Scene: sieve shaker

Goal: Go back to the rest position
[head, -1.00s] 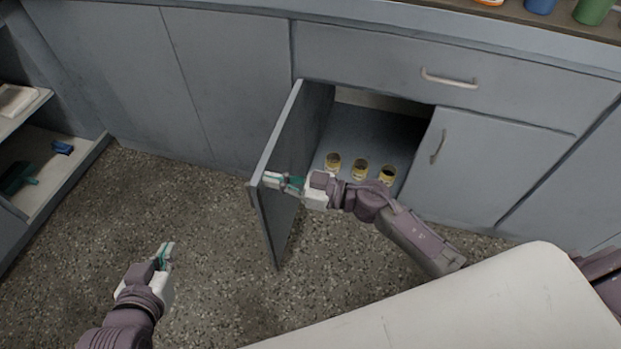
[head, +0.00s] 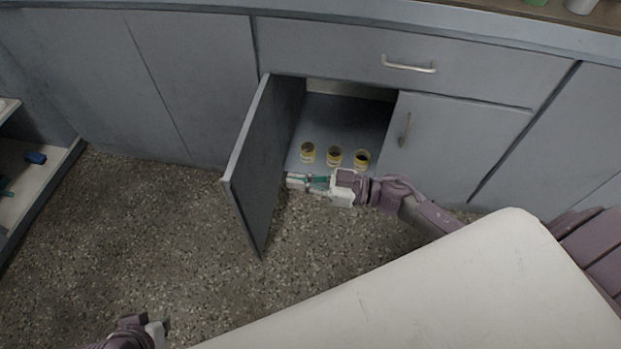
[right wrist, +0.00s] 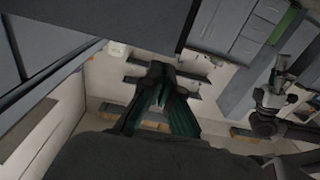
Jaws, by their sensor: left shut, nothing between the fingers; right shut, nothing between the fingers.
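My right gripper (head: 296,181) is shut and empty, just right of the open cabinet door (head: 262,160) and in front of the cabinet opening. Its dark green fingers (right wrist: 160,88) also show together in the right wrist view. My left gripper (head: 158,330) is at the bottom left edge of the head view, mostly cut off, over the floor; it is shut with nothing seen in it. Three small yellowish jars (head: 334,157) stand in a row on the cabinet's bottom shelf (head: 340,120), behind the right gripper.
The grey door juts out into the room left of my right gripper. A drawer with a handle (head: 408,66) and a closed door (head: 450,140) adjoin the opening. An open shelf (head: 40,180) holding a blue item stands at far left. The speckled floor (head: 140,240) between is clear.

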